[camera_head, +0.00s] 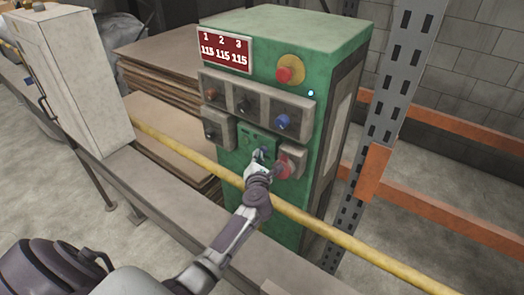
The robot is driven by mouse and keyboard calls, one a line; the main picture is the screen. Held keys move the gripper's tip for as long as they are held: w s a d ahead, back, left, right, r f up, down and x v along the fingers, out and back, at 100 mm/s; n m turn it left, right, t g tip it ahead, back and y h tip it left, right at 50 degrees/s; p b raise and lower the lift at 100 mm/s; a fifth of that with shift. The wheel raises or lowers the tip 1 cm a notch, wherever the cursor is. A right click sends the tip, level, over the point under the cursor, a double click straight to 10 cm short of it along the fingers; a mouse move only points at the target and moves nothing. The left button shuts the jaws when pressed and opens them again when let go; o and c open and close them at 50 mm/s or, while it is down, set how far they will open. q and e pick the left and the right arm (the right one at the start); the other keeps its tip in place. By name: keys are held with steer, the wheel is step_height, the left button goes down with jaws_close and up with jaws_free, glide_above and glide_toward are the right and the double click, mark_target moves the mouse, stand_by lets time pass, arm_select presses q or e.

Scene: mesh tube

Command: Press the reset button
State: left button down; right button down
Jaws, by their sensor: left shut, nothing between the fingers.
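A green control cabinet (325,75) stands in the middle of the view, its front facing me. No label marking a reset button is legible. A blue button (282,121) sits at the right of the grey button row. A large red button on a yellow base (289,71) is above it. A red button on a grey box (286,168) at lower right is partly hidden by my gripper. My left gripper (268,160) is shut and empty in front of the lower panel, just left of that red button. I cannot tell if it touches anything. My right gripper is out of view.
A yellow rail (345,241) crosses in front of the cabinet, below my gripper. A grey box (67,75) stands at left, with stacked brown sheets (160,62) behind. A grey rack post (397,85) with orange beams (430,208) is at right.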

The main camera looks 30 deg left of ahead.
arm_select(q)
steer(key=s+p, duration=0.2)
steer(key=s, duration=0.4)
steer(key=shift+a, duration=0.2)
stand_by(0.6)
